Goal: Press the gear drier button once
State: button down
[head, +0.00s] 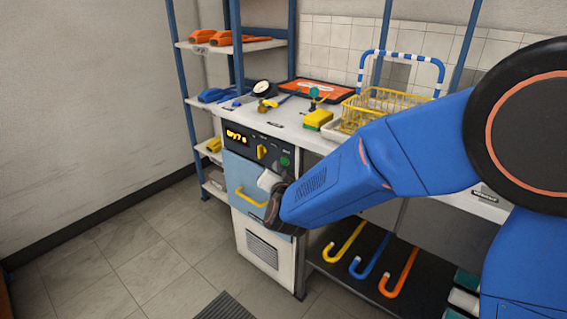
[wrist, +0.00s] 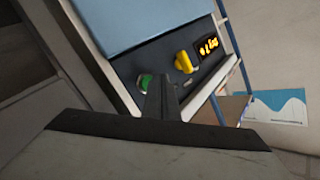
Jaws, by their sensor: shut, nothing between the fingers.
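The gear drier (head: 240,178) is a white cabinet with a blue door and a black control panel on top. Its green button (head: 285,161) sits at the right of the panel, and it also shows in the wrist view (wrist: 144,82). My gripper (head: 268,180) is in front of the blue door in the head view, lower than the button. In the wrist view my shut, empty fingers (wrist: 160,90) point at the panel, just right of the green button and partly overlapping it. I cannot tell whether they touch the panel.
A yellow knob (head: 262,152) and a lit yellow display (head: 236,136) share the panel. A yellow handle (head: 250,198) crosses the blue door. The counter above holds a yellow wire basket (head: 385,103) and a yellow sponge-like block (head: 318,119). Floor to the left is clear.

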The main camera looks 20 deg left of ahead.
jog(key=shift+s, duration=0.1)
jog(key=s, duration=0.1)
jog(key=s+a, duration=0.1)
jog(key=s, duration=0.1)
jog(key=s+a, duration=0.1)
jog(key=shift+s, duration=0.3)
dwell(0.4)
dwell(0.5)
